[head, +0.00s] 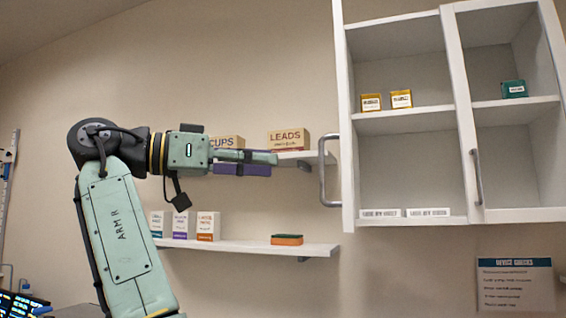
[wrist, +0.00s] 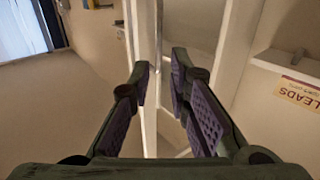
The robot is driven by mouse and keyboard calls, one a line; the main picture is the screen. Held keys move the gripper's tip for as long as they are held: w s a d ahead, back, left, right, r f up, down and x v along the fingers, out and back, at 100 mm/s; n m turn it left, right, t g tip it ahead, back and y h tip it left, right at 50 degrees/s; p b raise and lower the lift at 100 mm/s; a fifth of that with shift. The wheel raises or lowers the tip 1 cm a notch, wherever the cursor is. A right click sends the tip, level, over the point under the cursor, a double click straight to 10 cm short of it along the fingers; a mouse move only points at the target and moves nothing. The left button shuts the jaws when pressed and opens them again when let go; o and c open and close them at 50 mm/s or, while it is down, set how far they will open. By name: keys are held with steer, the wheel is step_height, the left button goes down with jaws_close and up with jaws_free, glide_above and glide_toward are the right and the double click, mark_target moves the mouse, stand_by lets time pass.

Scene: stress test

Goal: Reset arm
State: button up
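My arm (head: 118,228) rises at the left of the head view and bends at the elbow, with the forearm reaching right, roughly level. My gripper (head: 275,164) points right toward the cabinet handle (head: 326,171), in front of the upper shelf. In the wrist view my gripper (wrist: 160,78) has its two purple-padded fingers apart, with a gap between them and nothing held. A pale upright edge and a thin bar show beyond that gap. Whether the fingertips touch anything cannot be told, but in the head view they appear short of the handle.
A white cabinet (head: 405,219) hangs at the right, holding small yellow boxes (head: 401,99) and a green box (head: 513,89). The LEADS box (head: 288,140) and CUPS box (head: 227,142) sit on the upper shelf.

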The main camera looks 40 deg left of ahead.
steer(key=shift+s+a, duration=0.15)
steer(key=shift+s, duration=0.1)
stand_by(0.4)
